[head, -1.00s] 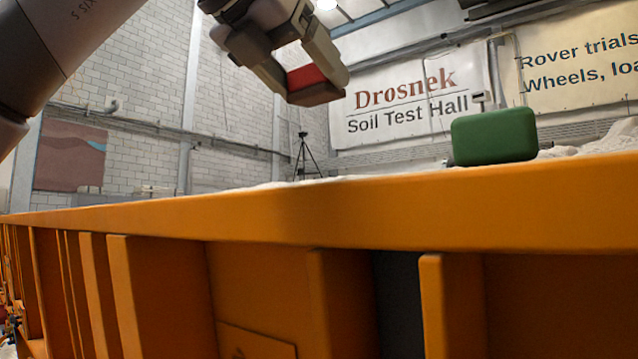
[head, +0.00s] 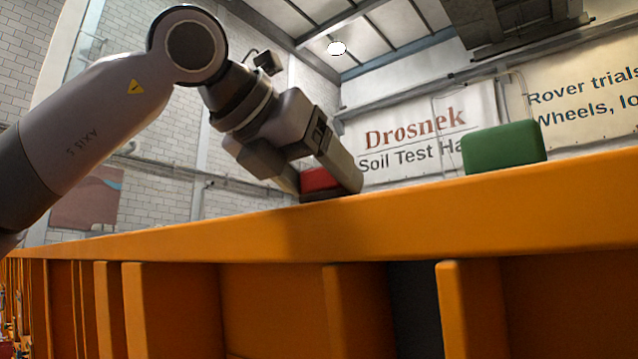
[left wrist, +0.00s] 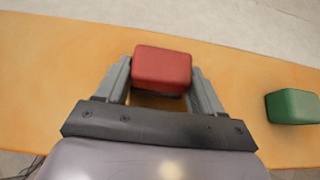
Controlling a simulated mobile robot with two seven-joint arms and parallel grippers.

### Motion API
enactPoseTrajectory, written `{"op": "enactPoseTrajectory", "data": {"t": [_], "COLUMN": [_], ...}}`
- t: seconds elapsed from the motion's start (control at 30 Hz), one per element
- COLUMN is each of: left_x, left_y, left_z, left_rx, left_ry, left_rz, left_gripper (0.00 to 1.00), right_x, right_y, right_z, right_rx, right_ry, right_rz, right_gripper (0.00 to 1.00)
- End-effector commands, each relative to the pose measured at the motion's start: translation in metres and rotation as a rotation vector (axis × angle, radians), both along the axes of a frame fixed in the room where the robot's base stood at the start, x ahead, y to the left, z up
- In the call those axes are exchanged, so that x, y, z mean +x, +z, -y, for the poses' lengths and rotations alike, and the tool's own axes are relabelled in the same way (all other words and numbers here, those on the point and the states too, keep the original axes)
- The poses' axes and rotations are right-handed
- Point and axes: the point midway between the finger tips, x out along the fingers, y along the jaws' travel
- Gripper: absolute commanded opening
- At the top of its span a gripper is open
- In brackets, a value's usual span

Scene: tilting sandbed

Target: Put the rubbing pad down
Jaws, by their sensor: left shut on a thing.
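The rubbing pad is a red block (head: 319,180) with a darker underside. It is between the fingers of my left gripper (head: 328,182), which is shut on it. In the head view the pad is low at the top edge of the orange sandbed wall (head: 240,232); I cannot tell whether it touches. In the left wrist view the red pad (left wrist: 163,67) sits between the two grey fingers, over the flat orange rim (left wrist: 60,60). The fingertips are partly hidden by the pad. My right gripper is not in view.
A green block (head: 503,148) rests on the orange rim to the right of the pad, and it also shows in the left wrist view (left wrist: 293,106). The rim between them is clear. Pale sand (left wrist: 250,25) lies beyond the rim.

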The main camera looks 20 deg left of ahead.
Motion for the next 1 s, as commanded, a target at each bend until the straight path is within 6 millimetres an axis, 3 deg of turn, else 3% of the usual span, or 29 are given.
{"op": "enactPoseTrajectory", "data": {"t": [0.47, 0.5, 0.53, 1.0], "left_x": [-0.0002, -0.0002, -0.0002, -0.0067], "left_y": [-0.0082, -0.0062, -0.006, -0.0036], "left_z": [0.0, 0.0, 0.0, -0.002], "left_rx": [-0.002, -0.001, -0.001, -0.002], "left_ry": [-0.001, 0.0, 0.0, 0.0], "left_rz": [0.0, 0.001, 0.001, 0.005], "left_gripper": [0.33, 0.81, 0.9, 0.93], "right_x": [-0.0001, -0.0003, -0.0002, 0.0], "right_y": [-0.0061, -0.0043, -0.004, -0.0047], "right_z": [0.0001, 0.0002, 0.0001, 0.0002], "right_rx": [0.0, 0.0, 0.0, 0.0], "right_ry": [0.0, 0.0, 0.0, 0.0], "right_rz": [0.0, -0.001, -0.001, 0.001], "right_gripper": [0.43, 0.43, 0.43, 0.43]}}
